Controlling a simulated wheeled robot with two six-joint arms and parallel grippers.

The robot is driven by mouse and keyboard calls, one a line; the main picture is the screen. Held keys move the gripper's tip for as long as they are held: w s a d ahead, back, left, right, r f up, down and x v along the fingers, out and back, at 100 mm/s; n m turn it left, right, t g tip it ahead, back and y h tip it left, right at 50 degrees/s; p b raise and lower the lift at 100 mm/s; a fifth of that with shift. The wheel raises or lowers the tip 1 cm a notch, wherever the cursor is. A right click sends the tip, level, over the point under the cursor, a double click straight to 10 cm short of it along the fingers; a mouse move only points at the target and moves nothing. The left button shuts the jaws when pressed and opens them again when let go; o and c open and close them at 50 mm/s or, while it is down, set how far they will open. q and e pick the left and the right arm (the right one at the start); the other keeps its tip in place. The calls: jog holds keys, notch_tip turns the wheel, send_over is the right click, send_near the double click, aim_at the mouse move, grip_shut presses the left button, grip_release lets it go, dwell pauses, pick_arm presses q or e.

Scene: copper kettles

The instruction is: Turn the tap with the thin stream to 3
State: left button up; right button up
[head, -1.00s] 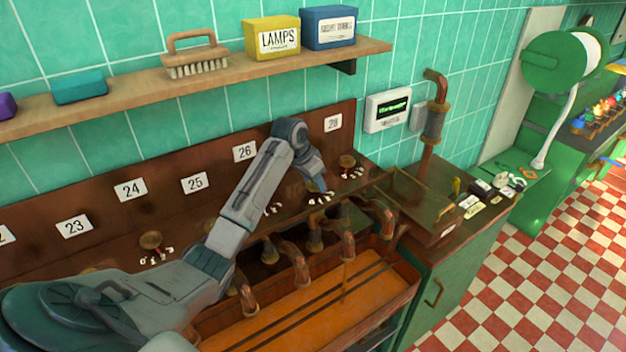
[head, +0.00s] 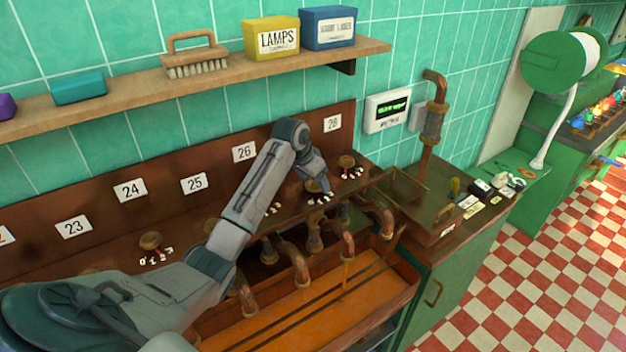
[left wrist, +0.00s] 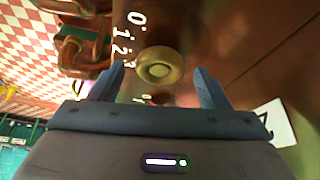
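A thin stream (head: 344,280) falls from a rusty spout (head: 347,246) into the orange-brown trough. My left gripper (head: 325,187) is over the row of taps, between plates 26 and 28, above white numbers on the brown ledge. In the left wrist view a round brass tap knob (left wrist: 160,68) lies between its two blue-grey fingers, which are apart with gaps on both sides. White digits 0, 1, 2 and a partly hidden one curve beside the knob. In the head view my gripper hides this knob. My right gripper is not in view.
Another knob (head: 346,162) stands just right of my gripper, under plate 28 (head: 333,123). Several spouts line the trough (head: 290,325). A wooden shelf (head: 120,98) with a brush and boxes runs above. A small display (head: 387,110) hangs on the wall.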

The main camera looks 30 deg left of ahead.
pick_arm(q)
jog(key=shift+s+r+b, duration=0.15)
jog(key=shift+r+b, duration=0.15)
jog(key=b+v, duration=0.3)
jog(key=v, duration=0.7)
jog(key=shift+b, duration=0.4)
